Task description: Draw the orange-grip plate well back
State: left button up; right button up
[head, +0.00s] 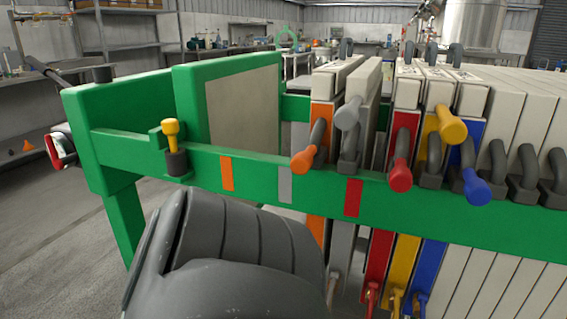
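The orange-grip plate (324,88) is a pale slab with an orange edge strip, in the middle of the head view. Its orange-tipped grip (305,160) juts out over the green side rail (260,170). The grey-grip plate (362,82) stands close on its right. A gap separates these two from the red-grip plate (407,92). An open space lies between the orange-grip plate and the green end plate (190,110) with its beige face. A dark ribbed part of my arm fills the lower foreground. Neither of my grippers shows.
The rail carries orange (226,173), grey (285,185) and red (352,198) marks. A yellow-topped knob (171,132) stands on the rail at left. Yellow-grip (451,124) and blue-grip (474,180) plates and several pale plates are packed at right.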

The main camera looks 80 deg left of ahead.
aim_at(324, 143)
jog(key=k+j+u, duration=0.25)
jog(key=u, duration=0.25)
jog(key=k+j+u, duration=0.2)
jog(key=u, duration=0.3)
jog(key=j, duration=0.55)
jog(key=k+j, duration=0.15)
jog(key=j, duration=0.4)
